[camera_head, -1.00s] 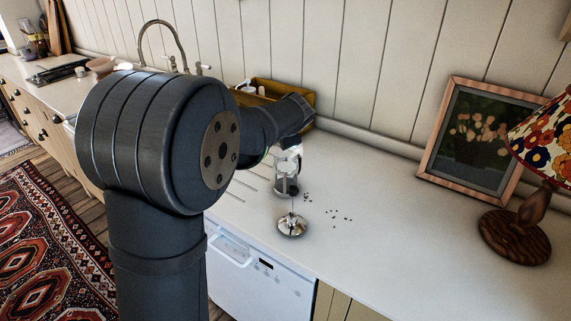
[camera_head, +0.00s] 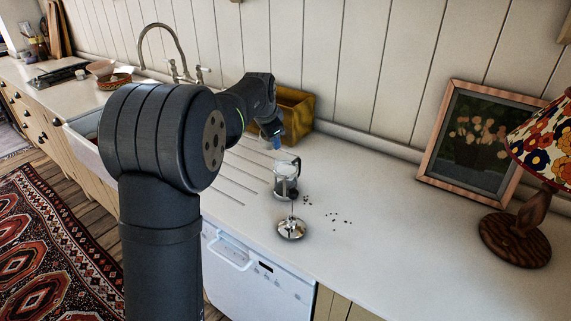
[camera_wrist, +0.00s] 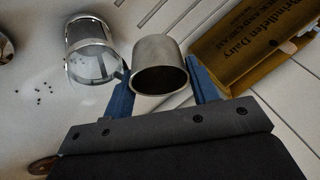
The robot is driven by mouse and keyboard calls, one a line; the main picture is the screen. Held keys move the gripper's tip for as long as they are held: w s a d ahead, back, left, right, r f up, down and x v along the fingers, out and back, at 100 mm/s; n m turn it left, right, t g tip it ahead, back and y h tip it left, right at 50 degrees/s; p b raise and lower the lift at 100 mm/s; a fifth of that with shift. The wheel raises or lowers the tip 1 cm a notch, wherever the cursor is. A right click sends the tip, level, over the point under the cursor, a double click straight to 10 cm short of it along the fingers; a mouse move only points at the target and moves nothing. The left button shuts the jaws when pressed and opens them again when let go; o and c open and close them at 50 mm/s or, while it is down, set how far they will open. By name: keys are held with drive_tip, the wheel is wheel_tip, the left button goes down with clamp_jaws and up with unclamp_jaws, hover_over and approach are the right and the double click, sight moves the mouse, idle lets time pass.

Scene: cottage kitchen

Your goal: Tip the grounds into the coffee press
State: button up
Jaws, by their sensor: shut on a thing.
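The coffee press (camera_head: 286,180), a glass jug in a metal frame, stands upright and open-topped on the counter. It also shows at the upper left of the wrist view (camera_wrist: 91,52). My gripper (camera_head: 271,136) is behind and left of the press, above the counter. In the wrist view its blue fingers (camera_wrist: 158,90) are shut on a grey metal cup (camera_wrist: 158,49). The cup's mouth faces the wrist camera; its inside is dark, and I cannot tell whether grounds are in it. The press lid with its plunger rod (camera_head: 291,229) lies in front of the press.
Dark grounds (camera_head: 341,217) are scattered on the counter right of the press. A wooden crate (camera_head: 297,114) stands behind my gripper. A framed picture (camera_head: 477,138) and a lamp (camera_head: 522,237) stand at the right. The counter between press and lamp is mostly clear.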

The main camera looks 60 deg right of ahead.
drive_tip(key=shift+w+d+f+n+g+y+b, duration=0.2)
drive_tip(key=shift+w+f+n+g+b, duration=0.05)
drive_tip(key=shift+w+f+g, duration=0.75)
drive_tip(key=shift+w+d+f+n+g+y+b, duration=0.2)
drive_tip(key=shift+w+f+n+g+b, duration=0.05)
drive_tip(key=shift+w+f+g, duration=0.75)
drive_tip(key=shift+a+f, duration=0.1)
